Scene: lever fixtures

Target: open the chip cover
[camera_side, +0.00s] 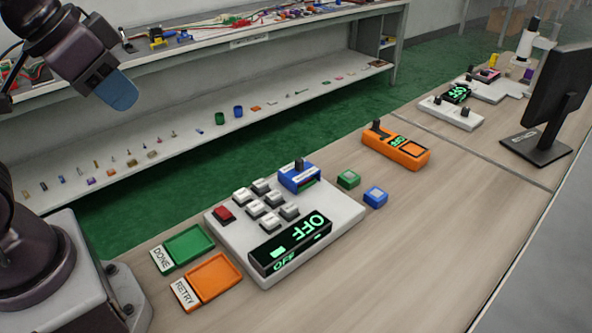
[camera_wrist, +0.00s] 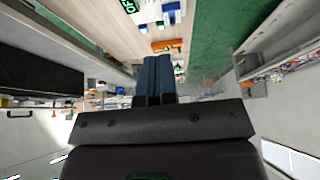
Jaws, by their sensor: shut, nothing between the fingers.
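A blue block (camera_side: 297,180), which looks like the chip cover, sits at the back right corner of a white control box (camera_side: 345,215). A dark upright handle (camera_side: 299,164) stands on it, and a thin green strip shows low on its front. I cannot tell for sure whether the cover is shut. My gripper (camera_side: 122,92) is high at the upper left in the side view, well apart from the box. Its blue fingers (camera_wrist: 158,78) are together and empty in the wrist view.
The box carries several white keys, a red key (camera_side: 225,214) and a display (camera_side: 290,243) reading OFF. Green DONE (camera_side: 188,245) and orange RETRY (camera_side: 213,281) trays lie left of it. An orange switch unit (camera_side: 396,150) and a monitor (camera_side: 552,95) stand right.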

